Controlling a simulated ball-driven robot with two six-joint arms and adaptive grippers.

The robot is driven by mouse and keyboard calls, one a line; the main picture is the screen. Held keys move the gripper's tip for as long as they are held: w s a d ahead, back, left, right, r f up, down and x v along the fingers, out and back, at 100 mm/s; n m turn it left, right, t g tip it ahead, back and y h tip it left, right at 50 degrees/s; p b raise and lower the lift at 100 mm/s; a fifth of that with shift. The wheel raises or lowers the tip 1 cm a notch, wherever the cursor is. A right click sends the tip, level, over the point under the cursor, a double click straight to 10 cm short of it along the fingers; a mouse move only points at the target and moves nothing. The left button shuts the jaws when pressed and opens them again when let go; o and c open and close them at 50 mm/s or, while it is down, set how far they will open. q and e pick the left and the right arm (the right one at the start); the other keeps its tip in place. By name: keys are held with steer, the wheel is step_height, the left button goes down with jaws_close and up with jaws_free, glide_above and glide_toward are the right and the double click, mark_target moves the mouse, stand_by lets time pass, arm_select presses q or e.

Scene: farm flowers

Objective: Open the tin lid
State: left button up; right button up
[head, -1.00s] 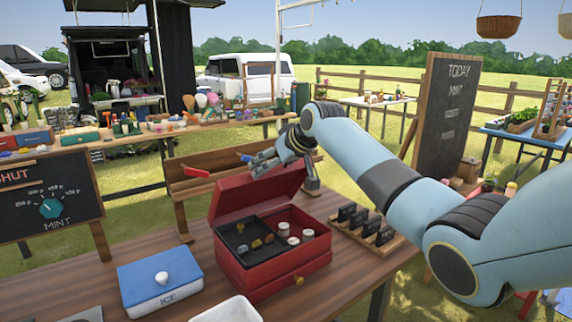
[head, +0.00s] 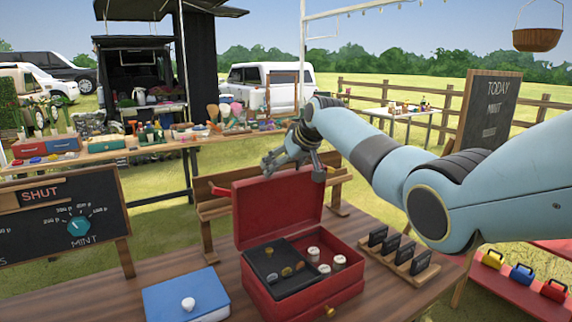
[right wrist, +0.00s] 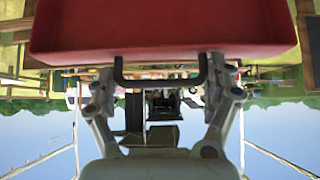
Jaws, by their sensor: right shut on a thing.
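The red tin (head: 305,307) stands on the wooden table with its red lid (head: 277,210) raised nearly upright at the back. Inside are a dark tray (head: 262,277) with small round pieces and several pale cylinders (head: 325,269). My right gripper (head: 298,163) is at the lid's top edge. In the right wrist view, the red lid (right wrist: 160,30) fills the top. My right gripper (right wrist: 162,84) has its fingers at the two sides of the lid's dark handle (right wrist: 160,82), shut on it. My left gripper is not in view.
A blue box with a white knob (head: 186,300) sits left of the tin. A wooden rack of dark tags (head: 400,256) stands at its right. A low wooden shelf (head: 215,208) is behind the lid. A chalkboard with a teal dial (head: 79,226) stands at the left.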

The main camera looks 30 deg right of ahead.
steer(key=shift+f, duration=0.2)
steer(key=o, duration=1.5)
steer(key=shift+r, duration=0.1)
steer(key=shift+s+r, duration=0.15)
steer(key=shift+r, duration=0.05)
steer(key=v, duration=1.1)
steer(key=shift+s+d, duration=0.1)
steer(key=shift+s, duration=0.05)
